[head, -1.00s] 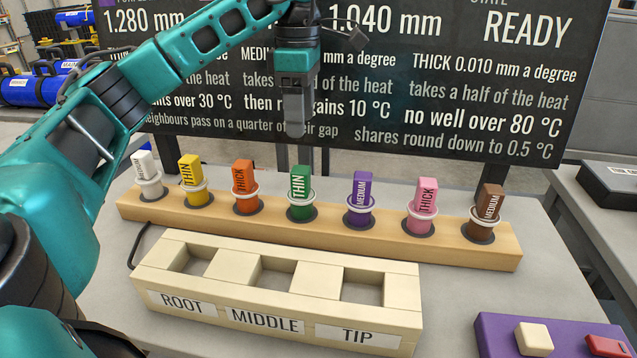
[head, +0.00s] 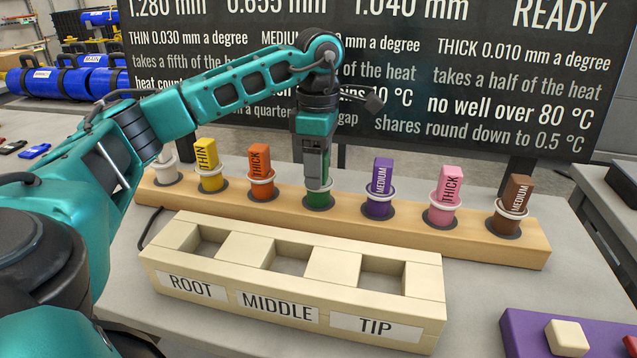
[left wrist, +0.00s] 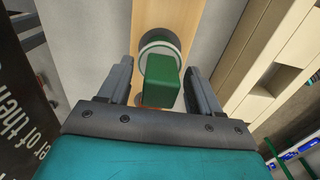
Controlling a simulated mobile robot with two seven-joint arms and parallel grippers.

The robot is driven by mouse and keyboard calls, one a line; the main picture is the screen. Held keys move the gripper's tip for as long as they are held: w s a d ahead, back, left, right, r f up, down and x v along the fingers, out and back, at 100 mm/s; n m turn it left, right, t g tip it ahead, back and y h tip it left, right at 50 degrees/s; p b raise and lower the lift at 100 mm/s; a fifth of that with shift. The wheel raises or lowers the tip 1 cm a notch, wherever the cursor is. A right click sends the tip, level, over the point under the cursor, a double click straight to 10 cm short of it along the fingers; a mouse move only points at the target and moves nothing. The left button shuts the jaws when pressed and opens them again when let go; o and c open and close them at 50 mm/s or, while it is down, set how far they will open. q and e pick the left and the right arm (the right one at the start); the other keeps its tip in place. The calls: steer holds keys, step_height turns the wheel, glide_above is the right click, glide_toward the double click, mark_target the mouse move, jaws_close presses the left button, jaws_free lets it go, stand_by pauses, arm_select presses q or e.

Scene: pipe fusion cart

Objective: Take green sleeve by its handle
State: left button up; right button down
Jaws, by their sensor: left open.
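The green sleeve (head: 318,199) stands upright in the wooden rack (head: 410,229), in a middle hole. A white ring sits around it. My left gripper (head: 315,182) is directly above it, pointing down, and hides most of its green handle in the head view. In the left wrist view the green handle (left wrist: 162,82) lies between the two spread fingers of my left gripper (left wrist: 161,88), with gaps on both sides. The gripper is open and holds nothing. My right gripper is not in view.
Yellow (head: 208,165), orange (head: 261,173), purple (head: 379,188), pink (head: 444,195) and brown (head: 512,205) sleeves and a white one stand in the same rack. A beige block (head: 233,288) marked ROOT, MIDDLE, TIP lies in front. A purple panel (head: 527,335) is at the lower right.

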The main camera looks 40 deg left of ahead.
arm_select(q)
steer(key=shift+c, duration=0.4)
steer(key=c, duration=1)
step_height(320, 180, up, 8)
steer(key=shift+r+p, duration=0.25)
steer(key=shift+p, duration=0.85)
step_height(320, 180, up, 12)
steer(key=p, duration=0.6)
steer(key=shift+f, duration=0.25)
